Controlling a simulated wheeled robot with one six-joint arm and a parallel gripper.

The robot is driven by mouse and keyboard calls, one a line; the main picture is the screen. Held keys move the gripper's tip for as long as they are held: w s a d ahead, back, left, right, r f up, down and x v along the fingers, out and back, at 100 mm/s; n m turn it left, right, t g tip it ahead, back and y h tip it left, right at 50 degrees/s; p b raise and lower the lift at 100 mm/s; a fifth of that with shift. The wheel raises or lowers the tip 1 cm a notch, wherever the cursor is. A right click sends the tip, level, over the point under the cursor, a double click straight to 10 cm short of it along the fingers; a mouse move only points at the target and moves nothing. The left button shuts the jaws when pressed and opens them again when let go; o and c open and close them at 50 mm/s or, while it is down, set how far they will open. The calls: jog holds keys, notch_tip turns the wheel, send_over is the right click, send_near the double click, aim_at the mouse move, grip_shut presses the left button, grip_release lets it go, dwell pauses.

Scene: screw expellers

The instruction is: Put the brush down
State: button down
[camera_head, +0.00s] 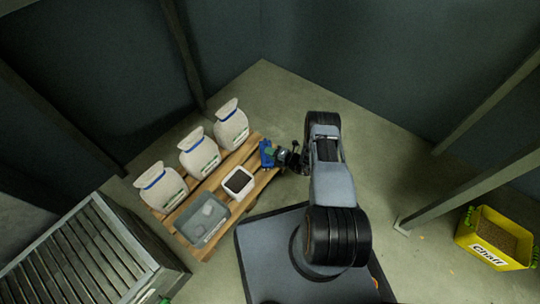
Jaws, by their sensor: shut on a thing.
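My arm reaches left from my base, and my gripper (275,155) is at the right end of the wooden pallet (213,182). It is shut on a blue thing, which looks like the brush (266,149). The brush appears at the pallet's right edge; I cannot tell whether it touches the boards or hangs just above them. The fingers are small and partly hidden by the wrist.
Three white sacks (199,157) stand along the pallet's back side. A grey tub (202,219) and a white container (238,182) with dark contents sit on its front. A slatted metal box (85,258) is front left. A yellow "Chaff" bin (490,254) stands far right. Walls enclose the back.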

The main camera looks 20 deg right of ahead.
jog(key=shift+f, duration=0.35)
jog(key=shift+f, duration=0.15)
jog(key=c, duration=1.1)
grip_release()
jog(key=shift+o, duration=0.2)
